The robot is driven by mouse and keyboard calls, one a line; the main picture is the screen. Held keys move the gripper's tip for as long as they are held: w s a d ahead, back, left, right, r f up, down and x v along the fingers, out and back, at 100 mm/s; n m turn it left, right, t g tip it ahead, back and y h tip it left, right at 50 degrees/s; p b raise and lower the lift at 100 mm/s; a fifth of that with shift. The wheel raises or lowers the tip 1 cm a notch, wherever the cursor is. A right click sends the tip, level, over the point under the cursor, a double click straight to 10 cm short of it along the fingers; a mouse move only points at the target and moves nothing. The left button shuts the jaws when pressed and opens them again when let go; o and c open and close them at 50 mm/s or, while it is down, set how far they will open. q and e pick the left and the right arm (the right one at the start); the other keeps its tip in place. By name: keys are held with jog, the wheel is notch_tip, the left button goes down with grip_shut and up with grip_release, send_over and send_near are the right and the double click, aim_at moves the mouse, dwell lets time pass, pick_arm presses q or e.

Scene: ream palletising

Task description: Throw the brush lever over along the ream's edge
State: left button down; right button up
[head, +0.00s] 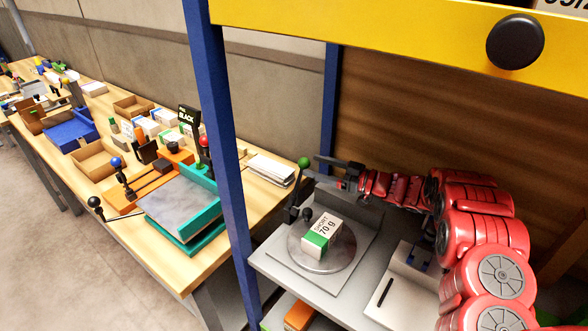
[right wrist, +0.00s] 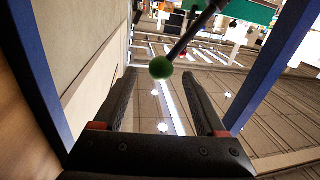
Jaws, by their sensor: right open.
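The brush lever (head: 292,198) is a dark lever with a green ball knob (head: 304,162), standing upright at the back left of the round plate. The ream (head: 321,236), a small white and green pack marked "SHORT 70 g", lies on that grey round plate (head: 340,259). My right gripper (head: 311,166) reaches in from the right at knob height, open and empty. In the right wrist view the green knob (right wrist: 161,68) appears between the two fingertips (right wrist: 158,76); I cannot tell whether they touch it. My left gripper is out of view.
A blue post (head: 222,150) stands left of the plate, with a yellow beam (head: 400,30) above. A white block (head: 405,285) sits at the shelf's right. Left of the post, a wooden table (head: 170,268) carries a teal-framed press, trays and boxes.

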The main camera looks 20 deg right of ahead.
jog(key=p+x, duration=0.2)
jog(key=x, duration=0.5)
jog(key=shift+a+p, duration=0.25)
jog(key=shift+p, duration=0.1)
jog(key=shift+w, duration=0.1)
jog(key=shift+f, duration=0.1)
grip_shut()
dwell(0.9)
